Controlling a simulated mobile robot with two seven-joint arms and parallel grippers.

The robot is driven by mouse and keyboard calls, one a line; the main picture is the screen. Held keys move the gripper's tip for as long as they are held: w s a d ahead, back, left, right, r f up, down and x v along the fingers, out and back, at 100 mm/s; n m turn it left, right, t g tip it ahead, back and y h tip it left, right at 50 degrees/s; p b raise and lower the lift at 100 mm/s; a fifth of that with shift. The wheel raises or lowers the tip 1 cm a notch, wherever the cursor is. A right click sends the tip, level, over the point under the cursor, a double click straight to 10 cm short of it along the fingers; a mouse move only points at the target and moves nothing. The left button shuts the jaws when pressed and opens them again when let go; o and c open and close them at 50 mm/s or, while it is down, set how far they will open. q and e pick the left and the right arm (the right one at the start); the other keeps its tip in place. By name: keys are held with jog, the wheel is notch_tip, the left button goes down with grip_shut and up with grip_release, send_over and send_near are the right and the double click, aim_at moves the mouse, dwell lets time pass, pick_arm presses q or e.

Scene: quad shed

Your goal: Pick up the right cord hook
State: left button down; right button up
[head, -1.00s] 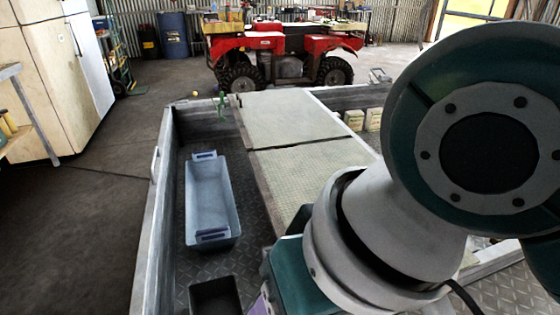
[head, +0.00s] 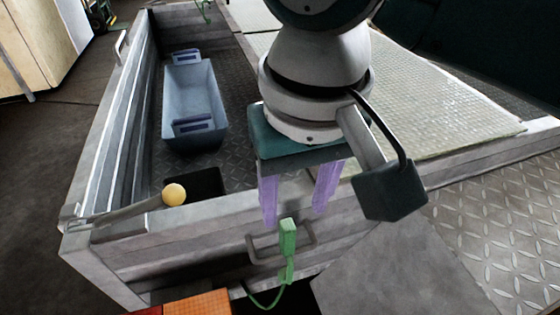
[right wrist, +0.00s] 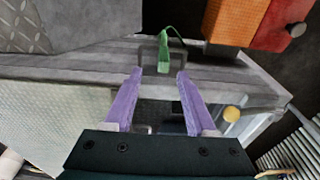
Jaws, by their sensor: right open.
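A green cord hook (head: 288,238) hangs at the near end wall of the trailer, in front of a grey handle, with a thin green cord curving down from it. My right gripper (head: 295,215) points down above this wall, open and empty, its two purple fingers spread just above and behind the hook's top. In the right wrist view the same hook (right wrist: 164,52) lies just beyond the open fingertips (right wrist: 160,72), apart from them. A second green hook (head: 205,8) shows at the far wall, partly cut off. My left gripper is out of view.
Inside the trailer are a blue-grey bin (head: 190,95) and a dark bin (head: 205,183). A yellow ball (head: 174,194) tops a grey lever by the wall's left corner. An orange box (head: 198,303) is low in front. A grey plate (head: 370,265) lies at the right.

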aim_at(288, 225)
pick_arm(q)
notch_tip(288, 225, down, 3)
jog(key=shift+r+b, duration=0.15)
jog(key=shift+b, duration=1.1)
pick_arm(e)
jog(key=f, duration=0.4)
jog(key=shift+w+a+f, duration=0.2)
jog(key=shift+a+f, duration=0.1)
jog(key=shift+f, duration=0.1)
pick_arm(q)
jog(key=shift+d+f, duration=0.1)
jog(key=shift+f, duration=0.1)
pick_arm(e)
jog(key=shift+f, duration=0.55)
jog(key=shift+w, duration=0.1)
jog(key=shift+r, duration=0.1)
jog(key=shift+c, duration=0.3)
jog(key=c, duration=0.6)
grip_shut()
